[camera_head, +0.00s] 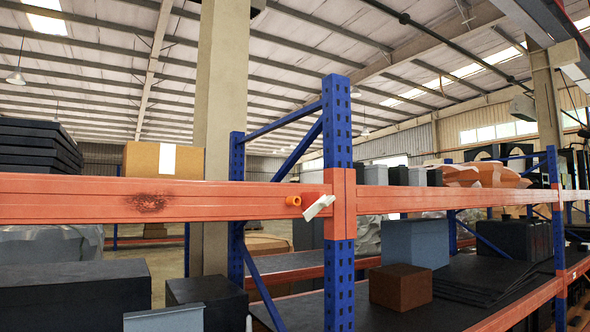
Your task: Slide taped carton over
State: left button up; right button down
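A taped carton (140,159), tan with a pale vertical strip of tape on its front, sits on the upper rack level at the left. Its lower part is hidden behind the orange front beam (100,200). A stack of dark flat sheets (38,147) lies to its left with a gap between. To the carton's right a concrete column rises close behind the rack. Neither of my grippers shows in this view.
A blue rack upright (338,145) stands right of centre. A small white and orange fitting (318,206) sticks out from the beam beside it. On the lower level are dark boxes (75,295), a brown box (400,287) and a grey-blue box (415,243).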

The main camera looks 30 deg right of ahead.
aim_at(141, 160)
jog(key=i+j+z, duration=0.15)
jog(key=z, duration=0.25)
jog(key=i+j+z, duration=0.1)
jog(key=z, duration=0.25)
jog(key=i+j+z, duration=0.1)
jog(key=j+z, duration=0.4)
jog(key=z, duration=0.3)
jog(key=i+j, duration=0.05)
